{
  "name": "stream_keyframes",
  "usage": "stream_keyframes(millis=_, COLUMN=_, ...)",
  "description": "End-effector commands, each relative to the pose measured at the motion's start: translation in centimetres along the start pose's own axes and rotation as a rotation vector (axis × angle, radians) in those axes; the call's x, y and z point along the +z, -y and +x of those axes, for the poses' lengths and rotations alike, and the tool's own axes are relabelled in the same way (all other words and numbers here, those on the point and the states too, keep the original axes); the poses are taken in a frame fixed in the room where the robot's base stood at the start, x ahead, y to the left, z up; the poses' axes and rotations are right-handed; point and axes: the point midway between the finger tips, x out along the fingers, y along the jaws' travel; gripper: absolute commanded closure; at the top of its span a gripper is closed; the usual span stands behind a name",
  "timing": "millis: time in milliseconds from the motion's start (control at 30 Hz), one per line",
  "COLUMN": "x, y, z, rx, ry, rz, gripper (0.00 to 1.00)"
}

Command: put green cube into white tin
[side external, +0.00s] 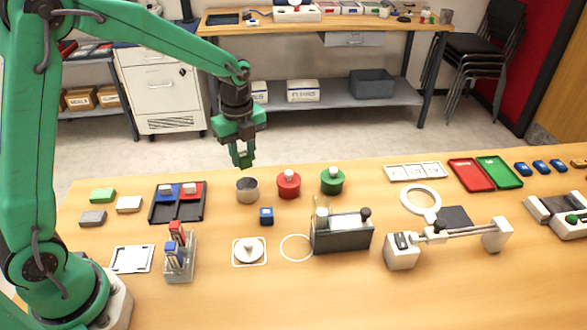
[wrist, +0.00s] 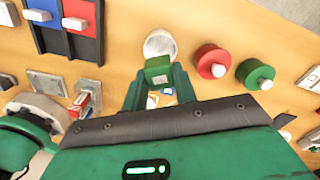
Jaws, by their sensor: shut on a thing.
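The green cube (wrist: 157,76) is between my gripper's fingertips in the wrist view. My gripper (side external: 242,155) is shut on it and holds it in the air above the table; in the side view the cube blends with the green fingers. The white tin (side external: 247,190) stands open and upright on the table, just below my gripper in the side view. In the wrist view the tin (wrist: 159,44) appears just beyond the cube, its near edge partly hidden by it. The cube is apart from the tin.
A red canister (side external: 289,185) and a green canister (side external: 332,181) stand right of the tin. A blue block (side external: 266,216) lies in front. A dark tray (side external: 177,202) with blue and red compartments is to the left. The table behind the tin is clear.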

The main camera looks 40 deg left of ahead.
Motion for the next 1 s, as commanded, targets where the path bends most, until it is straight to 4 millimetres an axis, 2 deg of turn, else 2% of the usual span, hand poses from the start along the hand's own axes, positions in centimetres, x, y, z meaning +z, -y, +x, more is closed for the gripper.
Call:
stream_keyframes(millis=267, x=0.0, y=0.0, z=1.0, rx=0.001, ry=0.0, rz=0.001, gripper=0.93)
stream_keyframes(millis=700, x=0.0, y=0.0, z=4.0, rx=0.002, ry=-0.001, rz=0.002, gripper=0.93)
stream_keyframes(millis=1000, x=0.0, y=0.0, z=5.3, rx=0.001, ry=0.0, rz=0.001, gripper=0.93)
